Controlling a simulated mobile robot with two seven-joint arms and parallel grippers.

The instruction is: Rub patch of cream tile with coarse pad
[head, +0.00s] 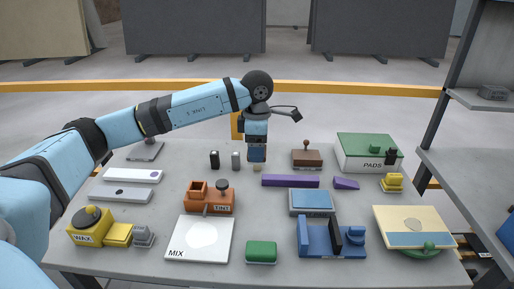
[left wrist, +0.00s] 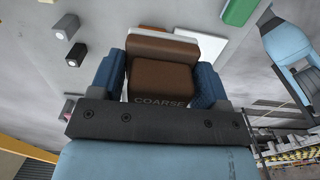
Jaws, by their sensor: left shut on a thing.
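My left gripper (head: 257,155) is over the back middle of the table, pointing down. In the left wrist view its two blue fingers (left wrist: 160,80) are shut on a brown block marked COARSE (left wrist: 160,82), the coarse pad. In the head view the fingers mostly hide the pad. The cream tile (head: 398,219) lies at the front right, well away from the gripper. It has a blue-grey patch across it and a green knobbed piece at its front edge. My right gripper is not in view.
A brown knobbed block (head: 307,158) stands right of the gripper. A green-lidded PADS box (head: 355,162) is behind the tile. A purple bar (head: 290,181), a blue holder (head: 318,241), an orange TINT holder (head: 221,208) and a white MIX plate (head: 182,250) occupy the table.

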